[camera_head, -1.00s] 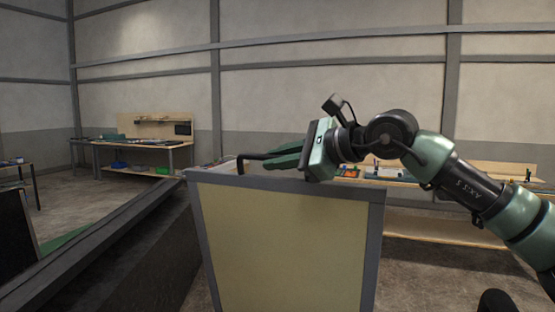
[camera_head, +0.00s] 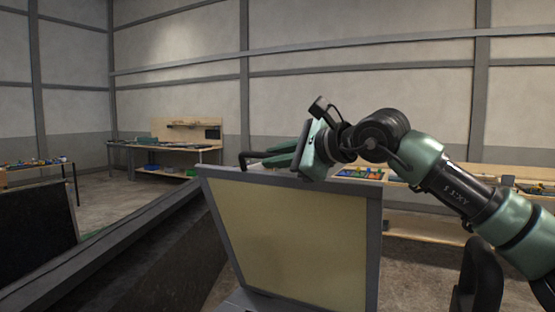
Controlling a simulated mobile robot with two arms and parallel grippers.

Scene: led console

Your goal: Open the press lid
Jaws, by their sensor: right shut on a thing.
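The press lid (camera_head: 295,240), a yellowish panel in a grey frame, stands raised and tilted in the middle of the head view. A dark handle (camera_head: 245,160) shows at its top edge, on the far side. My right gripper (camera_head: 285,157), with green fingers, is at the lid's top edge and is shut on the handle. The lid's edge and the fingers hide part of the grip. My left gripper is not in view.
A dark, long frame edge (camera_head: 120,250) runs along the left of the lid. A dark panel (camera_head: 38,218) stands at far left. Workbenches (camera_head: 165,150) stand by the back wall, with open floor before them.

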